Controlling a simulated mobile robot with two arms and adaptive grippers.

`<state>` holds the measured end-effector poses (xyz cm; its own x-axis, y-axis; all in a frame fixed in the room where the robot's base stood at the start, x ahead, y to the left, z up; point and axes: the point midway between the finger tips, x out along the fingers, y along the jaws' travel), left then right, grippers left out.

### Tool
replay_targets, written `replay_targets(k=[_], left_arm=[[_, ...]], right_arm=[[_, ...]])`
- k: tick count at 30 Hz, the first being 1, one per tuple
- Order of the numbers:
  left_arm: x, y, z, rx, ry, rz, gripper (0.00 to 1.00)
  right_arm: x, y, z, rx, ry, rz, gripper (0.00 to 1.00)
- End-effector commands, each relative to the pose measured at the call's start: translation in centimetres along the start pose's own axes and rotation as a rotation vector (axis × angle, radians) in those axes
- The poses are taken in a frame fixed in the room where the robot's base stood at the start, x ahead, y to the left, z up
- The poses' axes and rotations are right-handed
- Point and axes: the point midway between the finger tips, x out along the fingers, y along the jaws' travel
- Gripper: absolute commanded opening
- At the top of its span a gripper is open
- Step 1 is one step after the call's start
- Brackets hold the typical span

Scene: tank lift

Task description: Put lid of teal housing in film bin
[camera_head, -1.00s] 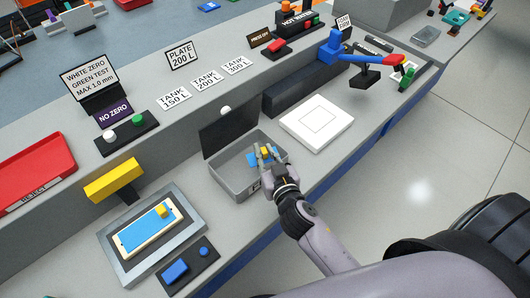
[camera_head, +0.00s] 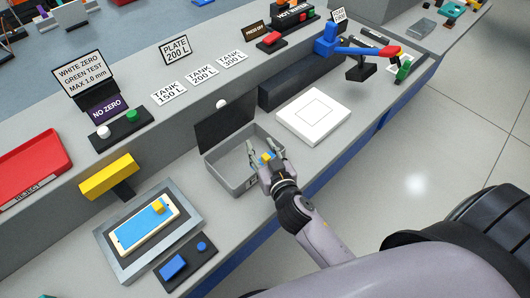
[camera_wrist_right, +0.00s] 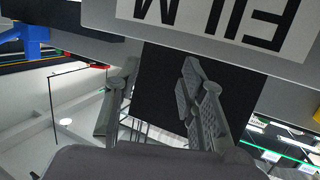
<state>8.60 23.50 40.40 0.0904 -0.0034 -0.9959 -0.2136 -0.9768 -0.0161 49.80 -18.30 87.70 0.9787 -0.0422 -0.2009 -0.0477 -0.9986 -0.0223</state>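My right gripper (camera_head: 264,146) is over the right part of an open grey box with a raised black lid (camera_head: 224,127). The box's grey wall (camera_head: 224,182) shows left of the gripper. A label reading FILM (camera_wrist_right: 215,20) shows upside down in the wrist view. The fingers are spread, and nothing shows between them in the wrist view (camera_wrist_right: 160,85). A small blue and yellow piece (camera_head: 267,157) shows between the fingers in the head view, partly hidden; I cannot tell whether it lies in the box. A small teal thing (camera_head: 452,11) is at the far right. My left gripper is out of view.
A blue-faced plate with a yellow tab (camera_head: 146,227) lies in a grey fixture at the front left. A white pad (camera_head: 314,116) is right of the box. A red tray (camera_head: 30,165) is at the left. A blue and red arm device (camera_head: 350,50) stands behind right.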

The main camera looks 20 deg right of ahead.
Motion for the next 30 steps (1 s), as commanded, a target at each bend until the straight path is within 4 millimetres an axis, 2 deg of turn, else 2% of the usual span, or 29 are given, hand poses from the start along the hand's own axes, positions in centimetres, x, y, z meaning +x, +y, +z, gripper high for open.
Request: replay_targets(k=[5, 6, 7, 15, 21, 30], left_arm=[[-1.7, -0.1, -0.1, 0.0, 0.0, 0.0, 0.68], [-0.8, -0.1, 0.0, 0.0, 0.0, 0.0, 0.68], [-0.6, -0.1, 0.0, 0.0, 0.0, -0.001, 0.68], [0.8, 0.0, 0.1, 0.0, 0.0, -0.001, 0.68], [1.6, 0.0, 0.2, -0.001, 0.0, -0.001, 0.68], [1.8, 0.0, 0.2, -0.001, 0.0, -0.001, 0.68]], right_arm=[[-0.4, -0.1, -1.8, -0.002, 0.001, -0.002, 0.37], [-1.3, -0.1, -0.9, 0.003, -0.002, -0.002, 0.37], [-1.9, -0.1, -0.8, 0.004, -0.003, -0.001, 0.37], [-7.7, 0.0, -0.7, 0.003, -0.002, 0.001, 0.37], [-10.7, 0.0, -0.8, 0.002, -0.002, 0.001, 0.37], [-12.2, 0.0, -1.1, 0.0, 0.002, 0.001, 0.37]])
